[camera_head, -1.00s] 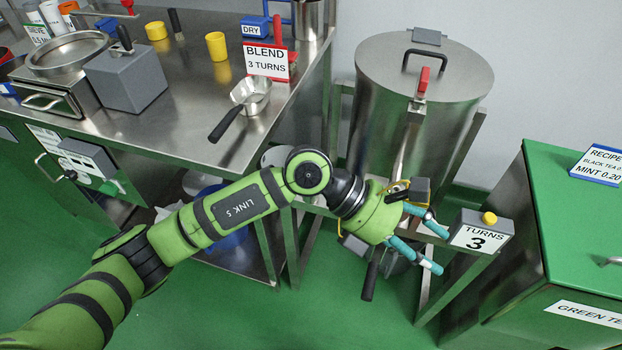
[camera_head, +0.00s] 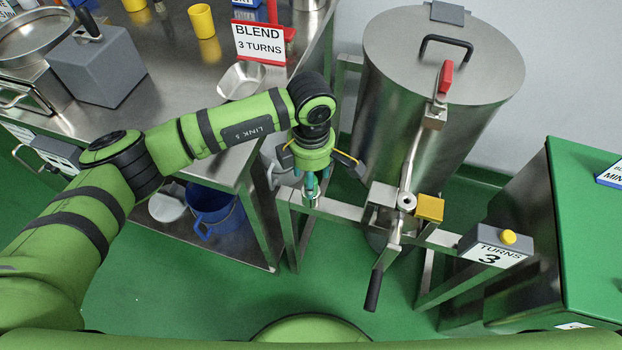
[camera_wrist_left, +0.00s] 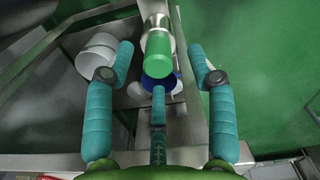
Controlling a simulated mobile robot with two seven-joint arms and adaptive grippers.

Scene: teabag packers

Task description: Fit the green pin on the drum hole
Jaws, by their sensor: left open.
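The green pin (camera_wrist_left: 160,55) shows in the left wrist view, a green cylinder with a metal part beyond it. It lies between the spread teal fingers of my left gripper (camera_wrist_left: 161,75), with gaps on both sides. In the head view my left gripper (camera_head: 311,190) points down over the left end of the drum's metal stand, and the pin is mostly hidden by the fingers. The steel drum (camera_head: 415,125) stands to the right, closed by a lid with a black handle. A metal hub (camera_head: 406,203) with a round opening sits before it. My right gripper is not in view.
A crank with a black grip (camera_head: 373,290) hangs from the hub. A yellow block (camera_head: 429,208) and the turns counter (camera_head: 494,246) reading 3 sit along the stand rail. The steel table (camera_head: 165,120) is left, the green cabinet (camera_head: 590,230) right.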

